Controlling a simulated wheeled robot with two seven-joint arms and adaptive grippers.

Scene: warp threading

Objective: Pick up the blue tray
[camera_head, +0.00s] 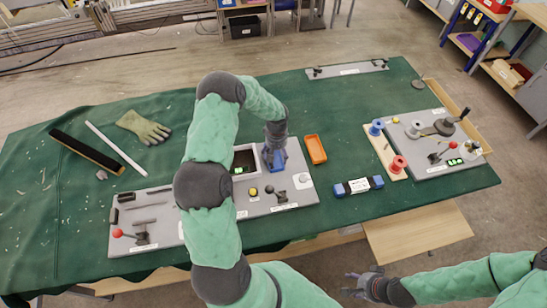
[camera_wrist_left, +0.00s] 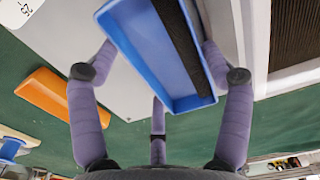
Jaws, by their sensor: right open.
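The blue tray (camera_head: 274,162) is at the middle of the table, on or just above the grey board beside a dark-filled inset. In the left wrist view, the blue tray (camera_wrist_left: 150,62) lies tilted in the picture with a dark ribbed strip along it. My left gripper (camera_head: 274,148) is over the tray; in its wrist view the left gripper (camera_wrist_left: 158,50) has fingers against both long sides of the tray. I cannot tell whether the tray is lifted. My right gripper (camera_head: 362,284) is open and empty, beyond the table's front edge.
An orange tray (camera_head: 316,149) lies just right of the blue one. A blue-ended dumbbell-shaped part (camera_head: 358,187) lies in front on the green cloth (camera_head: 335,215). Grey boards with levers stand left and right (camera_head: 430,140). A glove (camera_head: 143,127) lies at the left.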

